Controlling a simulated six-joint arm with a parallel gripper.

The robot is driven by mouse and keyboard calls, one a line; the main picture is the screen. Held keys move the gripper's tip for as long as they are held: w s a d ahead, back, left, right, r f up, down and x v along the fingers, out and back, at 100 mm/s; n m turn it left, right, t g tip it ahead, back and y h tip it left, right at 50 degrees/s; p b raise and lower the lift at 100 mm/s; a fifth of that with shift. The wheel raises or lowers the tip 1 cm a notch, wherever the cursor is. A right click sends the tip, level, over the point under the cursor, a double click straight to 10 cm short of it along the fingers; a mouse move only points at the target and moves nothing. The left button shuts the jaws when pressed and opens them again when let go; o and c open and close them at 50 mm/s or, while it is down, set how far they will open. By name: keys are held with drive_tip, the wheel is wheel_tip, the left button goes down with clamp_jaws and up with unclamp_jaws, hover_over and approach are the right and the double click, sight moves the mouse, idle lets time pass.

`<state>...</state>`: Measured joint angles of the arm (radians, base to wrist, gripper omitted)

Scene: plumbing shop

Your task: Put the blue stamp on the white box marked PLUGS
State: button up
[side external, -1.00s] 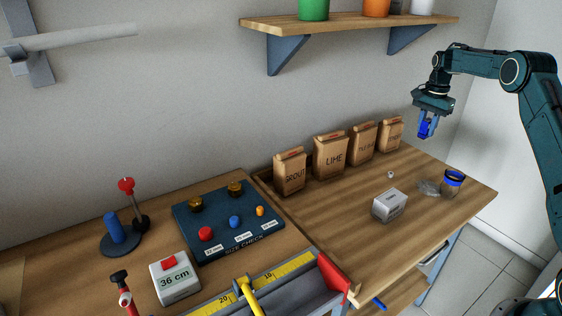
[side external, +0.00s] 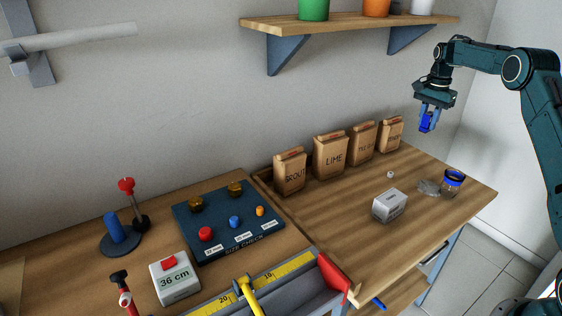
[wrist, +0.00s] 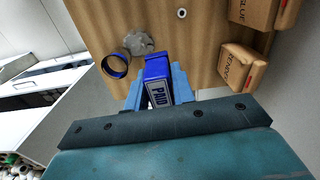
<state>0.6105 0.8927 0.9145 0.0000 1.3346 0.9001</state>
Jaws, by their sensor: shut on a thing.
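My gripper (side external: 428,118) is shut on the blue stamp (side external: 425,124) and holds it in the air above the far right part of the bench. In the wrist view the stamp (wrist: 157,69) sits between my light blue fingers (wrist: 158,86), with a "PAID"-like label facing the camera. The white box (side external: 390,202) stands on the bench, lower and to the left of my gripper in the side view. Its small print is too blurred to read. Nothing lies on its top.
Several paper bags (side external: 330,155) line the wall. A shelf (side external: 350,24) hangs above.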

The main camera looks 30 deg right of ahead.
drive_tip(key=s+a+r, duration=0.1)
drive_tip(key=a+r, duration=0.3)
drive_tip(key=a, duration=0.6)
wheel_tip(320, 180, up, 3)
hover_over(391, 197)
drive_tip(key=shift+m, duration=0.3)
wheel_tip(391, 197, down, 16)
drive_tip(key=shift+s+f, duration=0.1)
drive_tip(key=shift+f, duration=2.1)
drive_tip(key=shift+f, duration=0.15)
drive_tip(key=o, duration=1)
